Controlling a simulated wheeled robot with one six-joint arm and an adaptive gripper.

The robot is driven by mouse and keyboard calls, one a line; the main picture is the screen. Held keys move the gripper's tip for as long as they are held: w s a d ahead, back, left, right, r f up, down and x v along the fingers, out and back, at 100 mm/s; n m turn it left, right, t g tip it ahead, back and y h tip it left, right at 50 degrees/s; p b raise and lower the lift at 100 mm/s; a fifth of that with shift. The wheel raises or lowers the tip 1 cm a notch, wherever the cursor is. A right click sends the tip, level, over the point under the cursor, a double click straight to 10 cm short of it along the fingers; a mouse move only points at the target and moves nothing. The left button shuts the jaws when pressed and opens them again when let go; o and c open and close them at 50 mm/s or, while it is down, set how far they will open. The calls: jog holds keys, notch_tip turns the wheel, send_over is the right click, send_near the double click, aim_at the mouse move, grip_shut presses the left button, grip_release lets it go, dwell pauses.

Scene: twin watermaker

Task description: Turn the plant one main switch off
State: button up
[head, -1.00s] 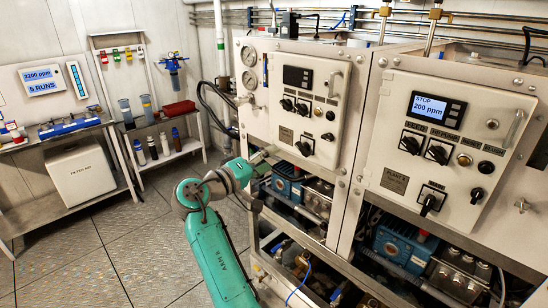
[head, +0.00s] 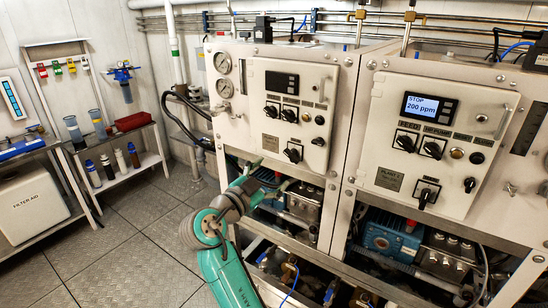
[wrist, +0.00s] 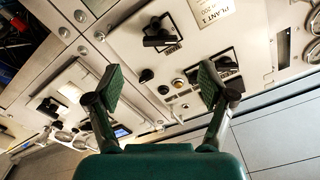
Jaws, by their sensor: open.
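The plant one panel (head: 296,100) is the left white panel in the head view, with a dark display. Its main switch (head: 293,152) is a black rotary handle low on the panel, beside a small label plate. In the wrist view the panel appears turned over, with the PLANT 1 label (wrist: 213,12) beside the main switch (wrist: 157,38) at the top. The handle lies roughly sideways there. My gripper (wrist: 160,88) is open and empty, apart from the switch. In the head view my gripper (head: 250,165) is small, low and left of the switch, its fingers unclear.
The other panel (head: 428,140) at right has a lit display reading STOP 200 ppm and its own main switch (head: 424,197). Gauges (head: 223,63) stand left of plant one. Pumps and pipes fill the open frame below. The floor (head: 120,245) at left is clear.

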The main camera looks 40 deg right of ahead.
aim_at(290, 158)
jog(key=x, duration=1)
jog(key=shift+w+d, duration=0.1)
jog(key=shift+d, duration=0.15)
jog(key=c, duration=1.2)
jog(key=shift+o, duration=0.2)
jog(key=shift+n, duration=2.9)
jog(key=o, duration=1.2)
jog(key=shift+c, duration=0.2)
